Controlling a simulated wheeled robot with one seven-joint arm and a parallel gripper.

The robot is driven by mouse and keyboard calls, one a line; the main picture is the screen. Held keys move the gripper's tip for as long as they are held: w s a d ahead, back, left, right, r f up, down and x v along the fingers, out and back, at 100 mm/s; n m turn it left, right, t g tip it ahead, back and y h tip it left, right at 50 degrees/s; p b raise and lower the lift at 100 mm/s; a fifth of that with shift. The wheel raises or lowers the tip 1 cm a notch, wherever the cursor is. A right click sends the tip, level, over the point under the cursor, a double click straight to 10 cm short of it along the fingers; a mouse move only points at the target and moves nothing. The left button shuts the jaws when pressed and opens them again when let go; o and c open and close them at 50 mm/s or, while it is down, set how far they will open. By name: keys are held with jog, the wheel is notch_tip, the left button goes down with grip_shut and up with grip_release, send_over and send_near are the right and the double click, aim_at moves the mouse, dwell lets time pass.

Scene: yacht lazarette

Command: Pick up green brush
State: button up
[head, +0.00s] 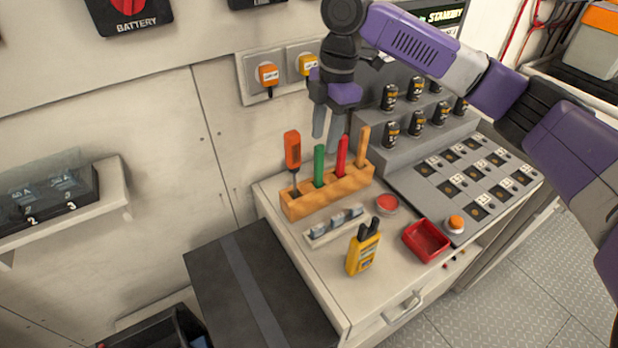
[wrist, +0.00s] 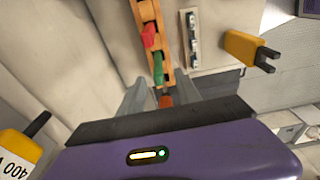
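The green brush (head: 319,166) stands upright in a wooden rack (head: 330,192) on the counter, with only its green handle showing. It is between an orange-handled tool (head: 292,150) and a red-handled tool (head: 342,155). My gripper (head: 328,136) points down above the rack, its fingers apart and empty. In the wrist view, the green handle (wrist: 158,68) shows between the open finger ends (wrist: 163,78), below them rather than held. The red handle (wrist: 149,36) is just beyond it. The brush's lower end is hidden in the rack.
A wooden-handled tool (head: 363,145) fills the rack's right end. A yellow radio (head: 363,248), a red tray (head: 427,240) and a small grey holder (head: 336,226) stand in front. A stepped battery stand (head: 432,140) is at right. Wall sockets (head: 272,76) are behind.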

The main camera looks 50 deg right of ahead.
aim_at(317, 163)
jog(key=shift+w+f, duration=0.1)
jog(key=shift+f, duration=0.55)
jog(key=f, duration=0.2)
jog(key=a+f+p, duration=0.1)
jog(key=f, duration=0.4)
jog(key=shift+w+a, duration=0.15)
jog(key=shift+w, duration=0.15)
grip_shut()
